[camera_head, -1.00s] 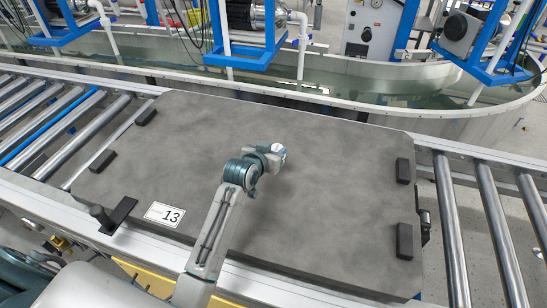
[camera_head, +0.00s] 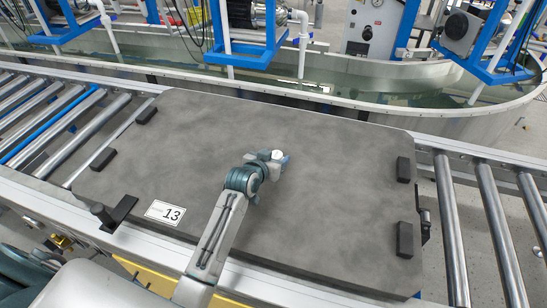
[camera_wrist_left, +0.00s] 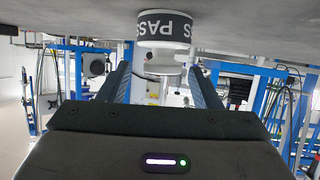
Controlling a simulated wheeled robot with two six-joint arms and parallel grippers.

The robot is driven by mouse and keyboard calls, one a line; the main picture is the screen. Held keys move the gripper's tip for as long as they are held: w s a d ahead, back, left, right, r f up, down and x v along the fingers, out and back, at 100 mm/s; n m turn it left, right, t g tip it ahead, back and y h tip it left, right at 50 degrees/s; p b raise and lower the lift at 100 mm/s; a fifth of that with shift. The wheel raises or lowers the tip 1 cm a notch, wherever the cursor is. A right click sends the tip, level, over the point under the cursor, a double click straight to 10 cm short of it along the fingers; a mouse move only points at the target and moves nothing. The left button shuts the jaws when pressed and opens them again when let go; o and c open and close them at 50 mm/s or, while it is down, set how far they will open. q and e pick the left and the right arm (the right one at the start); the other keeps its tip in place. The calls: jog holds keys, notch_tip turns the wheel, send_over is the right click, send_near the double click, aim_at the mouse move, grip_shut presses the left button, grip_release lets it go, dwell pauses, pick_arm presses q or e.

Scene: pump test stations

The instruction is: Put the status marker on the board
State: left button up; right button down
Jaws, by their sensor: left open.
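The status marker is a small white cylinder with a dark band lettered PASS (camera_wrist_left: 163,27). In the left wrist view it appears upside down, its banded end against the grey board surface at the top. In the head view its white top (camera_head: 278,154) shows at the tip of my left arm, over the middle of the grey board (camera_head: 340,180). My left gripper (camera_head: 281,158) is open, with its two blue-grey fingers (camera_wrist_left: 160,68) on either side of the marker. A clear gap shows beside each finger. My right gripper is out of view.
The board lies on a roller conveyor (camera_head: 65,135). Black blocks (camera_head: 405,240) stand along its left and right edges. A white plate marked 13 (camera_head: 165,213) is at its front left. A water tank (camera_head: 370,85) runs behind. Much of the board is bare.

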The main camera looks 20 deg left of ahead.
pick_arm(q)
jog(key=v, duration=1.2)
jog(key=shift+r, duration=0.1)
